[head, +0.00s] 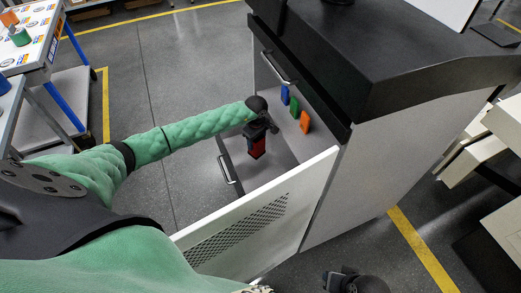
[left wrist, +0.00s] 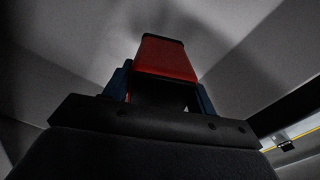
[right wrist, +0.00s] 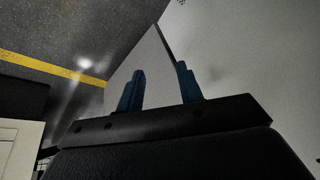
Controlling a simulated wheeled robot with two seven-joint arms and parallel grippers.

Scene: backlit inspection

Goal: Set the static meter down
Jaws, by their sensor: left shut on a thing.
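The red and black static meter (head: 258,148) is in my left gripper (head: 259,132), inside or just above an open drawer (head: 278,168) of the cabinet. In the left wrist view the meter (left wrist: 165,58) sits between the blue fingers, with grey walls and a grey floor around it. I cannot tell whether the meter touches the drawer floor. My right gripper (head: 355,283) is at the bottom edge of the head view; in the right wrist view its blue fingers (right wrist: 160,88) are apart with nothing between them.
Blue (head: 285,94), green (head: 294,106) and orange (head: 305,122) items stand in a row near the meter. A white perforated panel (head: 300,200) is in front. The cabinet's dark top (head: 335,55) overhangs behind. A trolley (head: 28,45) stands far left, with open floor between.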

